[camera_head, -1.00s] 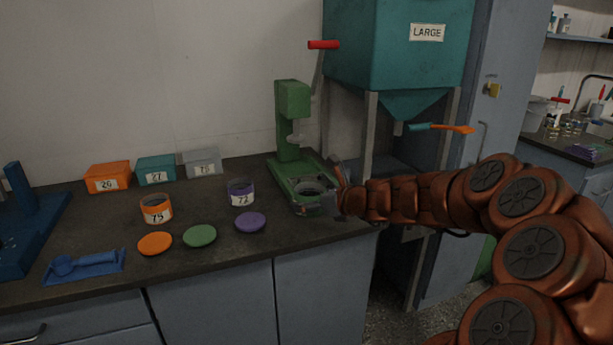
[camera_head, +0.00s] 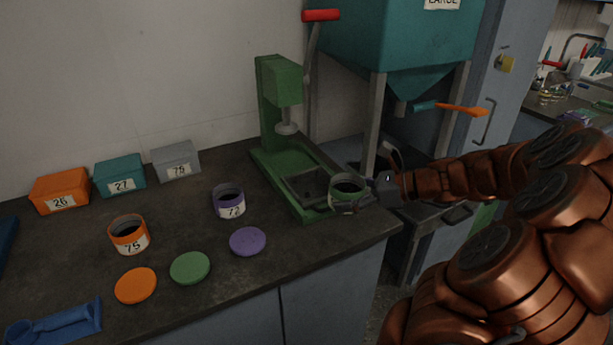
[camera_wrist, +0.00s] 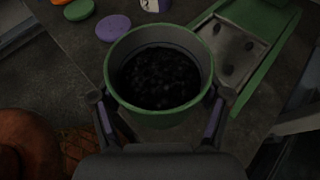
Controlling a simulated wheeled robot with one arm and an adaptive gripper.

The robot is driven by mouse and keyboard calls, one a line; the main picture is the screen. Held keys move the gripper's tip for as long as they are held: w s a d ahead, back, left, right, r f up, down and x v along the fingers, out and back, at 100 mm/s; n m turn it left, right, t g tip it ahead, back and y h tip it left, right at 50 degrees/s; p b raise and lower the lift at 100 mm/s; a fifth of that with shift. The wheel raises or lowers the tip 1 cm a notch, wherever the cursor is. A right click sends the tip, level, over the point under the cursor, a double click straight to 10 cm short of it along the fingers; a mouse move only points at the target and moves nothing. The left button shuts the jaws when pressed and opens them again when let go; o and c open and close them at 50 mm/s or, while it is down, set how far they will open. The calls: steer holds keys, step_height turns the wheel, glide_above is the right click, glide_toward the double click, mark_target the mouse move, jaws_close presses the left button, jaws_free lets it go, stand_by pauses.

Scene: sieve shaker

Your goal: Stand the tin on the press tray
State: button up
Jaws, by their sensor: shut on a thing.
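The green tin (camera_head: 347,192), filled with dark granules, is upright between the fingers of my gripper (camera_head: 362,203). In the wrist view the tin (camera_wrist: 158,112) fills the middle, with a finger on each side of it. The green press (camera_head: 283,95) stands at the back of the counter with its plunger raised above the press tray (camera_head: 303,188). The tin is at the tray's front right.
An orange tin (camera_head: 129,236) and a purple tin (camera_head: 229,203) stand on the counter. Orange, green (camera_head: 190,268) and purple lids lie in front. Labelled boxes (camera_head: 119,175) line the wall. The teal hopper (camera_head: 400,45) and its legs stand right of the press.

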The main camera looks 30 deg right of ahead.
steer(key=w, duration=0.5)
steer(key=w+d+f, duration=0.1)
steer(key=w, duration=0.9)
steer(key=shift+w+d+f+p, duration=0.25)
steer(key=shift+w+f+p, duration=0.05)
steer(key=shift+w+p, duration=0.1)
steer(key=shift+f, duration=1.7)
steer(key=shift+f, duration=0.15)
steer(key=o, duration=1.3)
steer(key=shift+s, duration=0.1)
steer(key=shift+s+d+r, duration=0.2)
steer(key=shift+d+r, duration=0.1)
steer(key=v, duration=1.1)
steer(key=shift+s+r, duration=0.1)
steer(key=shift+s, duration=0.05)
